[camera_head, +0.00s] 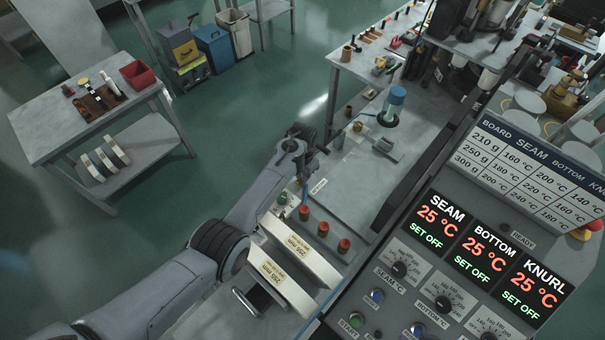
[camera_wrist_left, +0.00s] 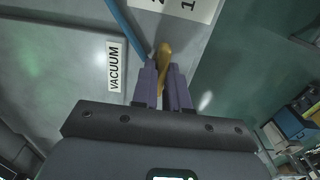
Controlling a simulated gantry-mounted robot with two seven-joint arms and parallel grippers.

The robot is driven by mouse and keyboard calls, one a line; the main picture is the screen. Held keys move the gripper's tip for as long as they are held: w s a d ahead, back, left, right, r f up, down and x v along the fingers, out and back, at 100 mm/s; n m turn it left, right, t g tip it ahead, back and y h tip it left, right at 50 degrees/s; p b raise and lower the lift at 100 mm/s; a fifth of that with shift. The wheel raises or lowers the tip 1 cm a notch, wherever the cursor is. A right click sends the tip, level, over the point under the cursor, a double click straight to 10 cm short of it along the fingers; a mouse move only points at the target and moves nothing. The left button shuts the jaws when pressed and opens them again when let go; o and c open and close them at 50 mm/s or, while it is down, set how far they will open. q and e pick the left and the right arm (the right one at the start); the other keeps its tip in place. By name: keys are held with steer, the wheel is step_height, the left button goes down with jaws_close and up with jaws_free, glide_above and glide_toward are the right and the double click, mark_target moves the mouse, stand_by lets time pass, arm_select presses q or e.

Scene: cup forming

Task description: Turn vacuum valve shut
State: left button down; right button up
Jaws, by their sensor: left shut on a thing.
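In the left wrist view a yellow valve handle (camera_wrist_left: 164,54) stands between the two purple fingers of my left gripper (camera_wrist_left: 163,80). The fingers are shut on it. A white VACUUM label (camera_wrist_left: 115,67) lies on the grey surface to the left of the fingers. In the head view my left gripper (camera_head: 318,150) is at the left edge of the long grey bench (camera_head: 345,205). The valve cannot be made out there behind the gripper and wrist. My right gripper is not in view.
A control panel (camera_head: 420,270) with several displays reading 25 °C and SET OFF fills the lower right. Two white rolls or blocks marked 255 mm (camera_head: 300,255) lie near my forearm. A blue tube (camera_wrist_left: 125,30) passes beside the handle. A side table (camera_head: 60,125) stands left across open floor.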

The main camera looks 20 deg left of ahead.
arm_select(q)
steer(key=n+p, duration=0.1)
steer(key=n, duration=0.2)
steer(key=shift+n, duration=0.4)
steer(key=n+p, duration=0.1)
steer(key=n, duration=0.3)
steer(key=shift+n, duration=0.3)
steer(key=n, duration=0.4)
steer(key=n+b, duration=0.1)
steer(key=n, duration=0.4)
steer(key=shift+n, duration=0.3)
steer(key=c, duration=1.1)
jaws_free()
steer(key=shift+c, duration=0.2)
